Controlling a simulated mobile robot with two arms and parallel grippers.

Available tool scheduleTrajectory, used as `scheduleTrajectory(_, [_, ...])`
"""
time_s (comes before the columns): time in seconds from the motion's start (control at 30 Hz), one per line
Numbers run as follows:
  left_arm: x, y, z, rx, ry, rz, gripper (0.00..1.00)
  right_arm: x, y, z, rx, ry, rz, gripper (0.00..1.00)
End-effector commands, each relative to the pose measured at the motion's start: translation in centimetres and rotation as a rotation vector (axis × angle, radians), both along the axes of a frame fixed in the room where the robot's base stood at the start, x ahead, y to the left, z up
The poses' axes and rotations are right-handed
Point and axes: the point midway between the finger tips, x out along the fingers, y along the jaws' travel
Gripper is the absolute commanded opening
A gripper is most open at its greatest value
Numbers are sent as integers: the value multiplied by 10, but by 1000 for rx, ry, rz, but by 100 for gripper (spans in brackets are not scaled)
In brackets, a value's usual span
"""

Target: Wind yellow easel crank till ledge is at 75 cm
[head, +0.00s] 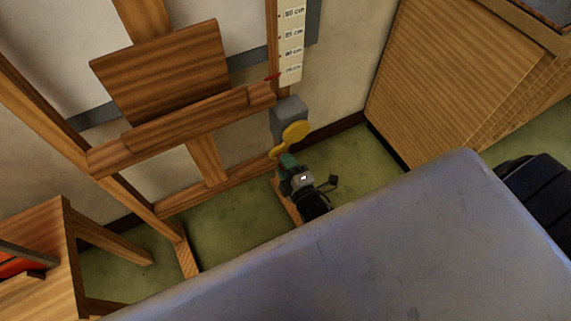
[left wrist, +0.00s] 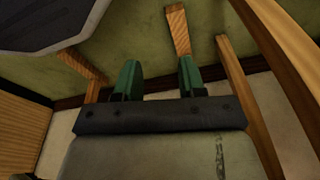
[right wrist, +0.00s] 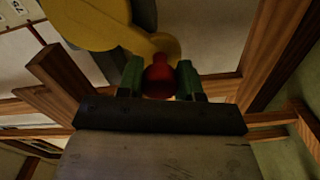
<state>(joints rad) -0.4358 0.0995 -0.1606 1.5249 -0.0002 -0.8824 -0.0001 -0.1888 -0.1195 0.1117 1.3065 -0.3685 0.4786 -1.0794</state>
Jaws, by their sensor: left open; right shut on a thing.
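The wooden easel (head: 205,150) stands against the wall, its ledge (head: 190,118) carrying a wooden board (head: 165,72). The yellow crank (head: 296,131) is on a grey box at the easel's right post; it also shows in the right wrist view (right wrist: 95,22). My right gripper (head: 284,161) is shut on the crank's red knob (right wrist: 159,78), which sits between the green fingers. A red pointer (head: 272,77) is beside the lowest label on the white height scale (head: 291,45); that label is too blurred to read surely. My left gripper (left wrist: 158,78) is open and empty, outside the head view.
A large grey-blue surface (head: 400,240) fills the head view's lower right. A wooden cabinet (head: 445,75) stands at the right, with a dark object (head: 540,185) near the right edge. A wooden table (head: 40,250) is at lower left. Green floor (head: 235,215) shows around the easel.

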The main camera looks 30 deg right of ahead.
Motion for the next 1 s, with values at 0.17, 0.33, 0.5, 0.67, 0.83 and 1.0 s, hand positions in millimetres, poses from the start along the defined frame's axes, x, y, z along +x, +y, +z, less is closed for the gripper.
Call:
scheduleTrajectory(0.17, [0, 0, 0, 1, 0, 0, 40, -1, 0, -2, 4, 7, -1, 46])
scheduleTrajectory(0.33, [0, 0, 0, 1, 0, 0, 40, -1, 0, -1, 4, 4, -1, 61])
scheduleTrajectory(0.5, [0, 0, 0, 1, 0, 0, 40, -1, 0, 0, 4, 2, 0, 61])
scheduleTrajectory(0.67, [0, 0, 1, -1, -5, 0, 40, -12, 0, -1, 4, 5, -1, 61])
scheduleTrajectory(0.83, [-10, 0, -13, 0, 10, -3, 40, -44, -1, -1, 4, 7, -1, 61])
scheduleTrajectory(1.0, [-15, 1, -21, 1, 14, -4, 40, -78, -3, -1, 4, 7, -1, 61])
